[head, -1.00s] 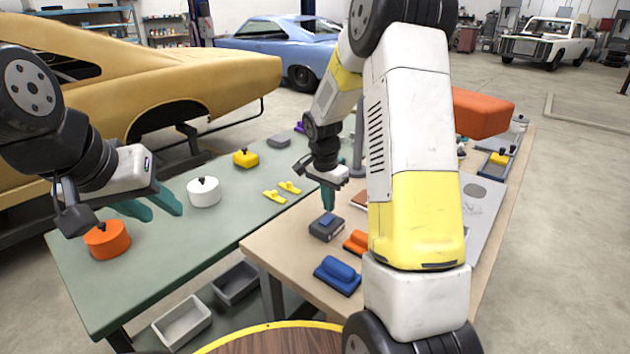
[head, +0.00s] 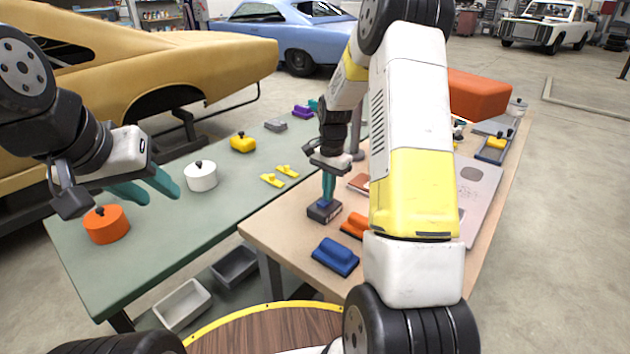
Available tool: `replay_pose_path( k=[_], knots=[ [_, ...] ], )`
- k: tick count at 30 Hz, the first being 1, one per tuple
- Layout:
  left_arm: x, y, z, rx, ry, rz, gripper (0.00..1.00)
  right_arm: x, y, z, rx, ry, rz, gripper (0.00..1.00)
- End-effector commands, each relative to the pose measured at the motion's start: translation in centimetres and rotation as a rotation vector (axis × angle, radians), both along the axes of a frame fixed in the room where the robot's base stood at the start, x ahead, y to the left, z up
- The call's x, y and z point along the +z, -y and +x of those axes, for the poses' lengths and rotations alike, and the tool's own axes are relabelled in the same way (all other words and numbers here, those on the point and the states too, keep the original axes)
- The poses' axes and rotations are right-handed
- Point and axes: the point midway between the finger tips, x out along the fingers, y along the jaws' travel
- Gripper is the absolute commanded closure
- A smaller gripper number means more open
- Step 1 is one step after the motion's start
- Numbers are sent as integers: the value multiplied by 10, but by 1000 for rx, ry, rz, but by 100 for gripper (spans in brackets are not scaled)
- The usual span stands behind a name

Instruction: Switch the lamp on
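A dark box with a blue top (head: 324,211), which looks like a switch, sits on the near left part of the tan table. My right gripper (head: 327,201) points straight down over it, its teal fingers together and the tips at the blue top; I cannot tell whether it is pressed. A big orange shade (head: 480,94), seemingly the lamp's, shows behind my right arm; a grey post (head: 356,135) stands left of the arm. Their connection is hidden, and no glow shows. My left gripper (head: 150,192) is open and empty above the green table, near an orange pot.
The green table (head: 140,262) holds the orange pot (head: 106,225), a white pot (head: 201,176) and yellow pieces (head: 272,180).

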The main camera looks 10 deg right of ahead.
Motion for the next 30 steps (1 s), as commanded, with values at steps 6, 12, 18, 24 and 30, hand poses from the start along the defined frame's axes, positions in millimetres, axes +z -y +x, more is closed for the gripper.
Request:
replay_pose_path(
  k=[6,12,18,24,30],
  knots=[
    [0,0,0,0,0,0,64,-11,3,-2,3,-13,2,100],
    [0,0,0,0,0,0,64,-12,4,-3,3,-14,0,100],
    [0,0,0,0,0,0,64,-11,1,-6,3,-16,-1,100],
    [0,0,0,0,0,0,64,-9,-7,-11,1,-16,1,100],
    [0,0,0,0,0,0,64,-4,-11,-13,1,-17,4,100]
  ],
)
